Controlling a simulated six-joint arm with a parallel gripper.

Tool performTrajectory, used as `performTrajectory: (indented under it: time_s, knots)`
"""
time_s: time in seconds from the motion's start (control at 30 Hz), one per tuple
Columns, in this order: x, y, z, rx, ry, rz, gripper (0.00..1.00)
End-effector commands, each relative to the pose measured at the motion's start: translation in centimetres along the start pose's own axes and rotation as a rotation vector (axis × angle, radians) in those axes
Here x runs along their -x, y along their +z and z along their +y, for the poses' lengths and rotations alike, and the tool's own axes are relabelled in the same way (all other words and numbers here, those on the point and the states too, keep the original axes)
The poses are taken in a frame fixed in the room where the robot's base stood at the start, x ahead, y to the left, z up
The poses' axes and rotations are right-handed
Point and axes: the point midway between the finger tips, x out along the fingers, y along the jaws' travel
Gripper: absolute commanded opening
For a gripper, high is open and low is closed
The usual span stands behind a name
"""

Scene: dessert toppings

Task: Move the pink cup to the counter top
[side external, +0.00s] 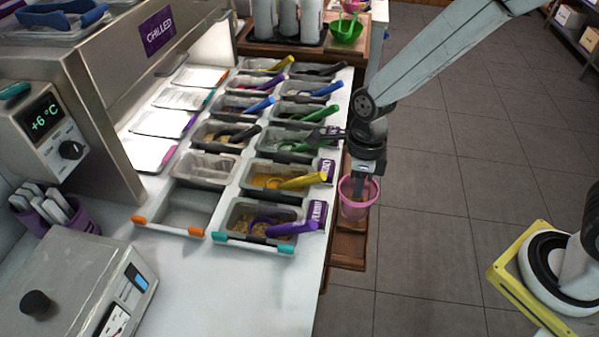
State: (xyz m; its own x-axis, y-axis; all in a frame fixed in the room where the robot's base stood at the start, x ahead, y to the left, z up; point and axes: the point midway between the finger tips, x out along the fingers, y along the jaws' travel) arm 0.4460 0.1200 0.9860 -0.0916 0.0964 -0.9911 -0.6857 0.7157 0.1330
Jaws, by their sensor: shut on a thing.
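The pink cup (357,207) is a translucent tapered tub, upright, right of the counter's front edge. My gripper (366,186) points down at the cup's rim and is shut on it. The fingertips are small here and partly hidden by the rim. The cup shows in front of a brown wooden ledge beside the counter; I cannot tell whether it hangs clear or touches the ledge. The white counter top (287,283) lies to the left, with topping pans set along it.
Topping pans (262,222) with coloured scoop handles fill the counter's middle, some handles reaching toward its right edge. A scale (75,290) stands front left, and a chilled cabinet (95,80) behind it. Bare counter lies in front of the pans. A green bowl (346,31) stands at the back.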

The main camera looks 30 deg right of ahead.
Motion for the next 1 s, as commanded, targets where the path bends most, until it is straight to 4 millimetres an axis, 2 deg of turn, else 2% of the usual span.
performTrajectory:
  time_s: [0.47, 0.77, 1.0]
  knots:
    - [5.2, 0.0, 0.7, 0.002, -0.002, -0.002, 0.00]
    - [4.7, 3.2, 3.0, 0.212, 0.001, 0.024, 0.00]
    - [4.2, 6.6, 6.5, 0.456, 0.006, 0.052, 0.00]
